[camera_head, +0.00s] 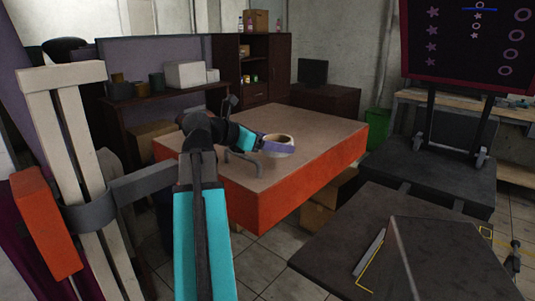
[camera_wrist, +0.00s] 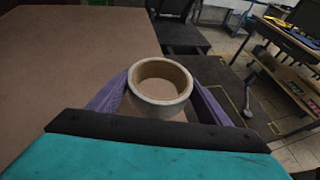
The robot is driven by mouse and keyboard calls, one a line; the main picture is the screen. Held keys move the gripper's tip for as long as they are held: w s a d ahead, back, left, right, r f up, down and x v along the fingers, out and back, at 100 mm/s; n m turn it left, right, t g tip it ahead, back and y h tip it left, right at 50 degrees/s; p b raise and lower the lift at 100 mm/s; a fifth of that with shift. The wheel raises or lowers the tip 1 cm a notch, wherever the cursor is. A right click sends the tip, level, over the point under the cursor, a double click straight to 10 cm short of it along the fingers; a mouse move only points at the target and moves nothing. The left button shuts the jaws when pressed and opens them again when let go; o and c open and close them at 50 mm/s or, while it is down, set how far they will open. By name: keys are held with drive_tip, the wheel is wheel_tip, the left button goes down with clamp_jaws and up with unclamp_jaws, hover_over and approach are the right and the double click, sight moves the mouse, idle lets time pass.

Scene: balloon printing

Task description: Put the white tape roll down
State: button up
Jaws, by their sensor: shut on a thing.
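The white tape roll (camera_wrist: 160,82) is between the two purple fingers of my gripper (camera_wrist: 160,100) in the wrist view, with its brown inner core facing up. In the head view the roll (camera_head: 279,145) shows at the end of my gripper (camera_head: 266,146), over the brown top of the orange-sided table (camera_head: 312,128). My gripper is shut on the roll. I cannot tell whether the roll's underside touches the tabletop (camera_wrist: 70,60). The lower part of the roll is partly hidden by the fingers and wrist.
The tabletop around the roll is mostly clear. A small grey curved handle-like thing (camera_head: 240,160) is near my gripper. A dark table (camera_head: 420,250) stands at the front right. A dark shelf with a white box (camera_head: 186,74) is behind, and a green bin (camera_head: 378,122) stands beyond the table.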

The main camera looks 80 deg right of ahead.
drive_tip(key=shift+s+r+p, duration=0.1)
drive_tip(key=shift+r+p, duration=1.1)
drive_tip(key=shift+r, duration=0.05)
drive_tip(key=shift+s, duration=0.1)
